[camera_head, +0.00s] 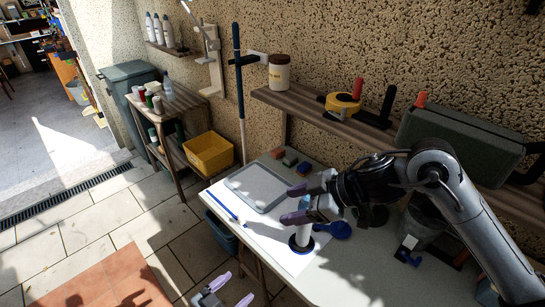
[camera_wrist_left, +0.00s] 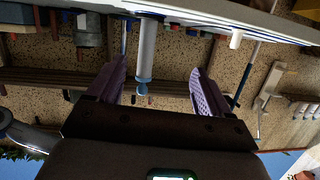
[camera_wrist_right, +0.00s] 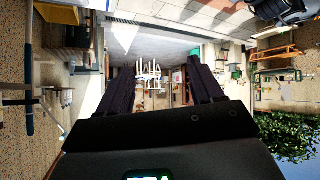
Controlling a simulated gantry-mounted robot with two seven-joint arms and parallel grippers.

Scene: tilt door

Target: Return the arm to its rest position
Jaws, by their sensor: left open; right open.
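My right arm (camera_head: 465,215) reaches in from the right over the white table. Its gripper (camera_head: 293,204) is open, with purple fingers spread and nothing between them, above a white cylinder with a dark blue base (camera_head: 302,237). In the right wrist view the open fingers (camera_wrist_right: 160,68) frame the distant yard. My left gripper (camera_head: 234,290) is open and empty at the bottom edge of the head view, in front of the table. In the left wrist view its fingers (camera_wrist_left: 158,70) are apart, with the white cylinder (camera_wrist_left: 147,48) visible beyond them.
The white table (camera_head: 350,280) holds a grey tray (camera_head: 258,186), a blue round-headed item (camera_head: 340,229) and small coloured blocks. A wooden wall shelf (camera_head: 320,118) with a green case (camera_head: 460,143) runs behind my right arm. A yellow crate (camera_head: 208,152) sits on a side rack. Tiled floor lies open at left.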

